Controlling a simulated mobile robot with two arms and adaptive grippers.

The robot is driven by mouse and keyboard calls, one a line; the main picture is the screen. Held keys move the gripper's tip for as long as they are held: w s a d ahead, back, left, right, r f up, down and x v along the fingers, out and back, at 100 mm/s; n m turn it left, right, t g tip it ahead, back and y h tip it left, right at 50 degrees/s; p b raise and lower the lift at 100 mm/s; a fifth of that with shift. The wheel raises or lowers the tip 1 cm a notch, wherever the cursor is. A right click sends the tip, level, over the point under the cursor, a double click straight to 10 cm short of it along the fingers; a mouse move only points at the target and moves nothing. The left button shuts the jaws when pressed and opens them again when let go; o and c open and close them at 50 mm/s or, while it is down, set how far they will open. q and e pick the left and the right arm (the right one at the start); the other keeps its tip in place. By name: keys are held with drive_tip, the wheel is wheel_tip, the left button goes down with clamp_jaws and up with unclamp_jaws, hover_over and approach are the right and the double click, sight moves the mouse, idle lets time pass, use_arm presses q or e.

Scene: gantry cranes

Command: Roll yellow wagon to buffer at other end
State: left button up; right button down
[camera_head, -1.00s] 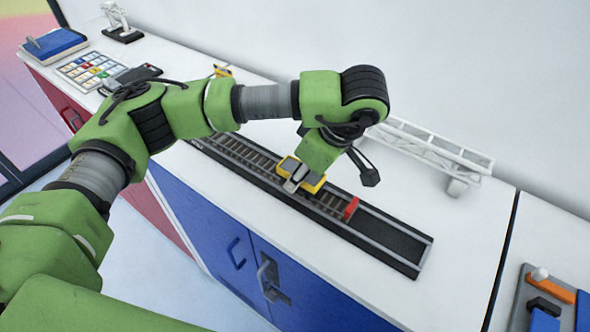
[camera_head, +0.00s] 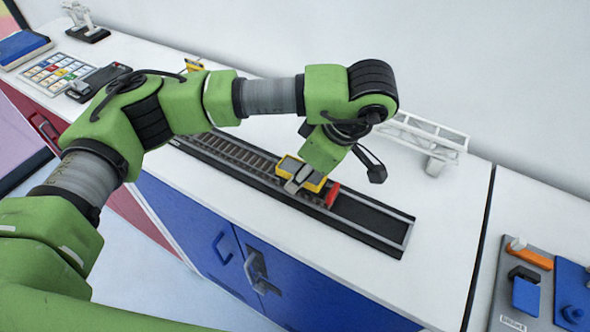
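The yellow wagon (camera_head: 312,182) stands on the dark track (camera_head: 245,158), close to the red buffer (camera_head: 333,195) near the track's right end. The gap between wagon and buffer looks very small; I cannot tell whether they touch. My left gripper (camera_head: 296,185) is down at the wagon's near side, in contact or almost so. The wrist hides part of the wagon, and the fingers are too small and covered to show whether they are open or shut. My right gripper is not in view.
A white gantry crane model (camera_head: 425,140) stands behind the track's right end. A keypad panel (camera_head: 62,72) and a blue book (camera_head: 22,47) lie at the far left. A grey board with orange and blue parts (camera_head: 522,285) lies at the right. The white counter in front of the track is clear.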

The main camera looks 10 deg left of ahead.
use_arm(q)
drive_tip(key=shift+s+d+f, duration=0.25)
drive_tip(key=shift+d+f, duration=0.05)
drive_tip(key=shift+d, duration=0.1)
drive_tip(key=o, duration=1.2)
drive_tip(key=shift+o, duration=0.2)
drive_tip(key=shift+w, duration=0.2)
drive_tip(key=shift+r, duration=0.1)
